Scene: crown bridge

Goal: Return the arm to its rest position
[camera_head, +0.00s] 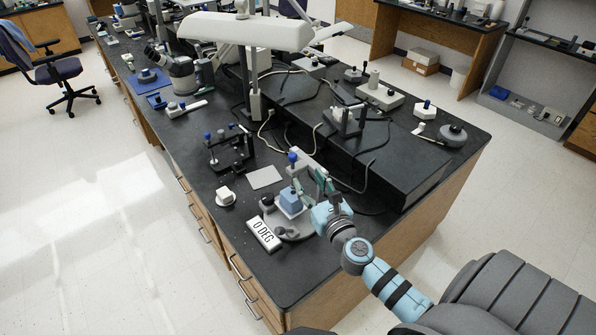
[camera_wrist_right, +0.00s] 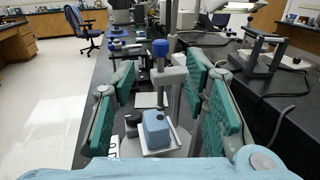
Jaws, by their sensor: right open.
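My right gripper (camera_head: 316,190) reaches over the near end of the black bench, close to a small grey stand with a blue knob (camera_head: 293,157). In the right wrist view its two green-padded fingers (camera_wrist_right: 160,108) are spread wide with nothing between the pads. A blue block (camera_head: 290,198) sits on a white plate on the stand's base, just beyond the fingers; it also shows in the wrist view (camera_wrist_right: 157,128). The gripper does not appear to hold it. My left gripper is in neither view.
A "0 DEG" sign (camera_head: 264,233) lies by the bench's front edge. A black fixture (camera_head: 228,150) and a small white block (camera_head: 225,196) stand to the left. A large white lamp head (camera_head: 246,32) hangs over the bench. A raised black platform (camera_head: 390,160) with cables lies behind the stand.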

